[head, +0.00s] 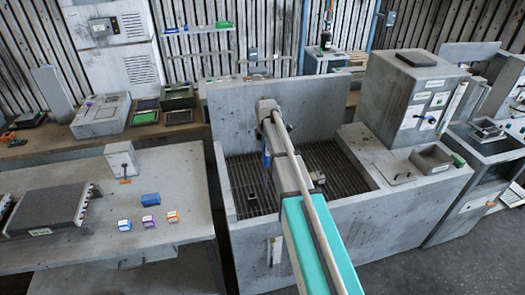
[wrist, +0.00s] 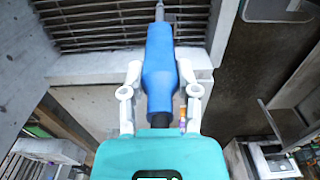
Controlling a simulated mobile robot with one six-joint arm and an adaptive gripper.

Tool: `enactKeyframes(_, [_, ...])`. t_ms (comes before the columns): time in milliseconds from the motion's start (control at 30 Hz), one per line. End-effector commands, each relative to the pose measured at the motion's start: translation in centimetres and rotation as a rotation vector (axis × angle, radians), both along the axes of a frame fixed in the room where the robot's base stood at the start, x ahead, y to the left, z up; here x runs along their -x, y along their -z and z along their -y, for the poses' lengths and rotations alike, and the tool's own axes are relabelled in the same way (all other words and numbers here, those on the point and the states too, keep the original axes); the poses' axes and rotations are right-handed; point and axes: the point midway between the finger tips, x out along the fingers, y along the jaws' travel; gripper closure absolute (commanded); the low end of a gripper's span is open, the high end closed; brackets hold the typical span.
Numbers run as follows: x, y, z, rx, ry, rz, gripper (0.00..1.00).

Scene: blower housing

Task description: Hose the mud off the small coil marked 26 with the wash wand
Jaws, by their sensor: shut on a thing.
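My gripper (wrist: 161,92) is shut on the blue grip of the wash wand (wrist: 160,70). The wand's thin grey nozzle points to the top of the wrist view, over the slatted grate. In the head view the blue wand (head: 266,160) hangs below the end of my arm, above the grate of the wash basin (head: 330,160); the fingers are mostly hidden there. A dark finned coil (head: 48,207) with pale end plates lies on the left bench; its label is too small to read. I cannot make out a coil marked 26 or any mud.
A small dark square thing (head: 252,200) lies on the grate. The left bench (head: 170,190) carries a grey box (head: 122,160) and small blue, purple and orange boxes.

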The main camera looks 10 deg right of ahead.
Motion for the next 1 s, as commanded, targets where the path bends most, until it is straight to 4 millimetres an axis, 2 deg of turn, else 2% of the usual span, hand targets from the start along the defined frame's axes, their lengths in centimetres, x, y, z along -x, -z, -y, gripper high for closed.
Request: enactKeyframes(1000, [-1.4, 0.0, 5.6, 0.0, 0.001, 0.0, 1.0])
